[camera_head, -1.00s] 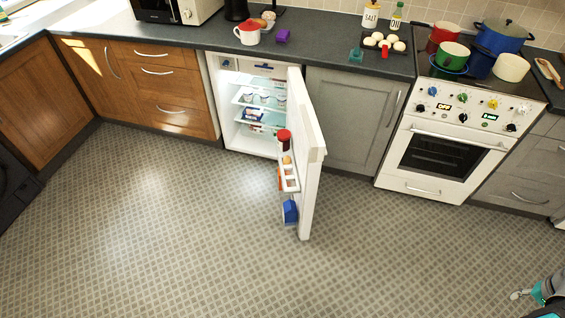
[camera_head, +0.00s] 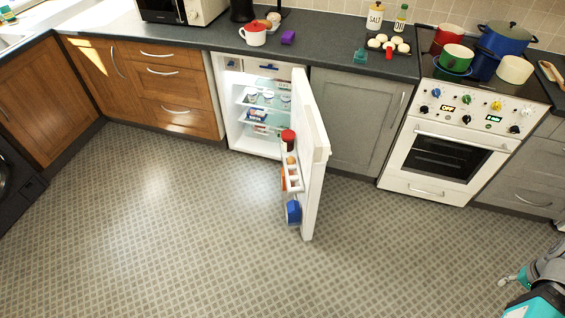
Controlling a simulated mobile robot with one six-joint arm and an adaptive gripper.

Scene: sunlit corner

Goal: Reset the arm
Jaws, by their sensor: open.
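My gripper (camera_head: 514,278) shows at the lower right edge of the view, over the bare floor. It is open and I see nothing between its fingers. The parts of my arm (camera_head: 545,290) behind it are grey and teal and partly cut off by the picture's edge. My gripper is well apart from the fridge and the stove.
The small fridge (camera_head: 262,110) stands open, its white door (camera_head: 311,165) swung out into the room with items on its shelves. The white stove (camera_head: 450,150) carries several pots. Grey cabinets (camera_head: 358,118) and wooden drawers (camera_head: 172,88) line the wall. The patterned floor (camera_head: 200,240) is clear.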

